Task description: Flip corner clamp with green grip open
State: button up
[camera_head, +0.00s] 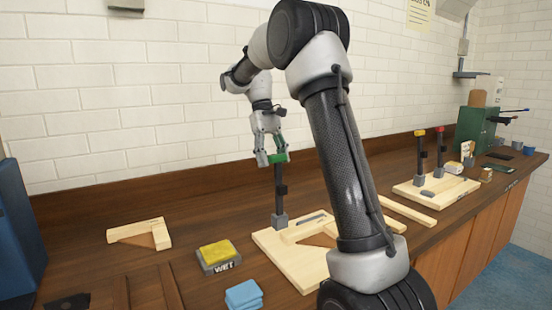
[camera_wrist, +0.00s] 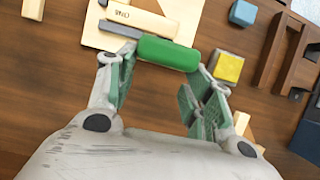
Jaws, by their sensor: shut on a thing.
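The corner clamp's dark lever (camera_head: 279,190) stands upright with a green grip (camera_head: 279,158) at its top. Its grey foot (camera_head: 280,220) sits on a light wooden board (camera_head: 273,246) on the workbench. My gripper (camera_head: 271,159) is at the top of the lever, shut on the green grip. In the wrist view the green grip (camera_wrist: 168,53) lies across between the two fingertips of my gripper (camera_wrist: 166,62). My arm hides part of the board in the head view.
A wooden frame piece (camera_head: 140,234) lies farther left. Another board (camera_head: 437,192) with red and yellow-gripped upright clamps stands right. A white tiled wall (camera_head: 150,90) is behind.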

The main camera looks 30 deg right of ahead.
jog(key=shift+w+f, duration=0.35)
jog(key=shift+w, duration=0.4)
jog(key=o, duration=1.5)
jog(key=shift+c, duration=0.2)
jog(key=v, duration=0.7)
jog(key=shift+r, duration=0.3)
jog(key=shift+w, duration=0.1)
